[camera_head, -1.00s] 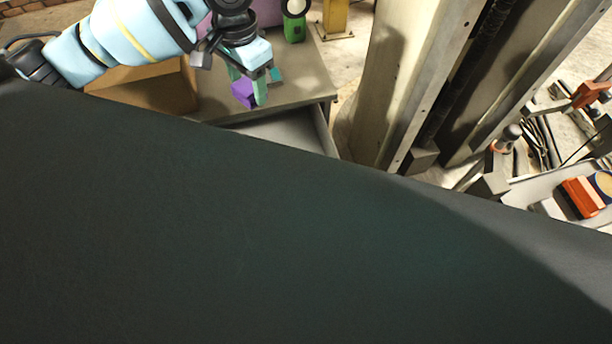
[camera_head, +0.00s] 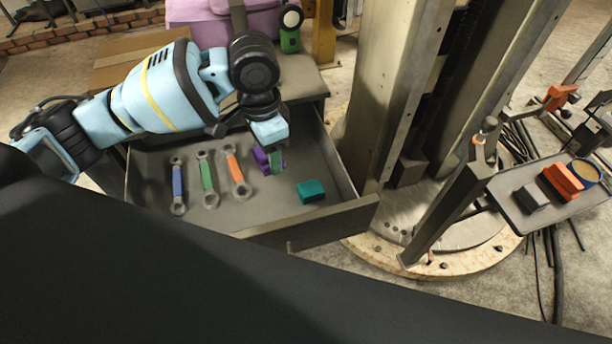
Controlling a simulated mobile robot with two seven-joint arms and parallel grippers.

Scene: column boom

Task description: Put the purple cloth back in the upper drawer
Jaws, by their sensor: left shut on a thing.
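The upper drawer (camera_head: 307,224) stands pulled open below a grey cabinet top. My left gripper (camera_head: 274,162) reaches down into the drawer's space near its back right. It is shut on the purple cloth (camera_head: 261,158), a small folded purple piece that shows at the left of the fingers. I cannot tell whether the cloth touches the drawer floor. My right gripper is not in view.
In the drawer lie a blue wrench (camera_head: 178,187), a green wrench (camera_head: 208,180), an orange wrench (camera_head: 236,174) and a teal block (camera_head: 311,191). A pink case (camera_head: 208,22), cardboard box (camera_head: 130,52) and green device (camera_head: 290,38) stand behind. A tall column (camera_head: 390,85) rises at right.

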